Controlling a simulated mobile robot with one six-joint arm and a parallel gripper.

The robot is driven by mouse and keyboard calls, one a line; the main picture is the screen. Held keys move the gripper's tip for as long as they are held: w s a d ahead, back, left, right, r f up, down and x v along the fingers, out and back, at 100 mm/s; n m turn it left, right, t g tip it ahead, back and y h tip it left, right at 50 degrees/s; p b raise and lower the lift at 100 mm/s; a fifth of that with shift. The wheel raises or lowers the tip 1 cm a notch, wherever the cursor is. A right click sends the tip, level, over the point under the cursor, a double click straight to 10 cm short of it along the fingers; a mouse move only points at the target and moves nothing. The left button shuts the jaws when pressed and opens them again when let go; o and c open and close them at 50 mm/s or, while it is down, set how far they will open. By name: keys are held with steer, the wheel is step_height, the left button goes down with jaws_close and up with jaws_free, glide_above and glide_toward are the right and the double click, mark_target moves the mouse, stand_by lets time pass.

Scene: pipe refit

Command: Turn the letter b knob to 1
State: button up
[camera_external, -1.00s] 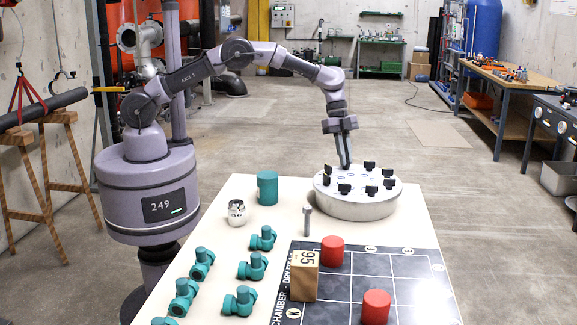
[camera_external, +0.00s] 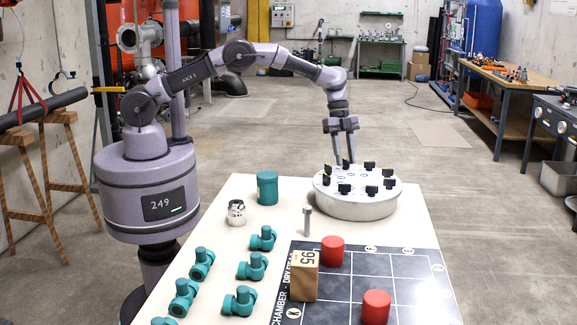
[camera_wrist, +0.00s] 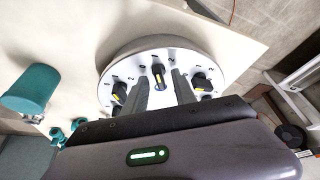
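A round white-topped disc (camera_external: 355,210) with several black knobs stands on the table's far right part. I cannot read which one is letter b. My gripper (camera_external: 346,161) is pointed down at the disc's far edge. In the wrist view, its two fingers (camera_wrist: 162,80) are apart, with the middle knob showing between them; a gap is visible on each side. Whether the fingers reach down beside it is unclear.
The table (camera_external: 245,205) also bears a green cylinder (camera_external: 267,188), a small silver jar (camera_external: 236,212), a grey peg (camera_external: 307,221), several green valves (camera_external: 252,266), a wooden block (camera_external: 304,277) and two red cylinders (camera_external: 376,307). Neighbouring knobs stand close to my fingers.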

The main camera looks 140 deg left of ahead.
steer(key=shift+r, duration=0.1)
steer(key=p+v, duration=0.6)
steer(key=v, duration=1.1)
steer(key=shift+s, duration=0.15)
